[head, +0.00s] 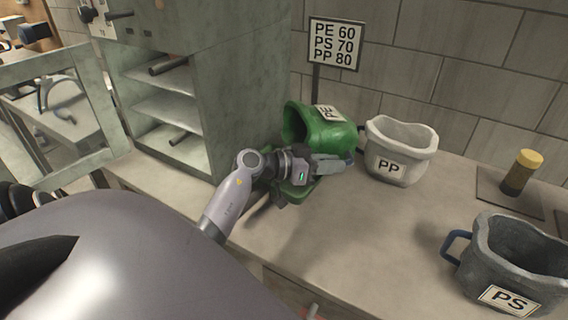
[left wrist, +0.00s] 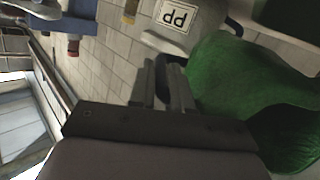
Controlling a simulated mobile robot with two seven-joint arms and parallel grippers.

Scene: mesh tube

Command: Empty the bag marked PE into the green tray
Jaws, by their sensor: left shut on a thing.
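The green bag marked PE (head: 328,136) is tipped on its side in the head view, its mouth toward the left and its label turned. My left gripper (head: 340,164) is shut on it at its right side, by the handle, which is mostly hidden. In the left wrist view the fingers (left wrist: 168,88) close around a dark handle strip beside the green bag (left wrist: 255,85). The green tray (head: 297,192) shows in part below the bag, mostly hidden behind my left gripper and wrist. The bag's contents cannot be seen. My right gripper is not in view.
The white PP bag (head: 400,150) stands upright close to the right of the PE bag. The grey PS bag (head: 505,262) stands at the front right. A yellow-topped cylinder (head: 521,172) stands on a mat. A sign (head: 335,44) and cabinet (head: 205,75) are behind. The middle bench is clear.

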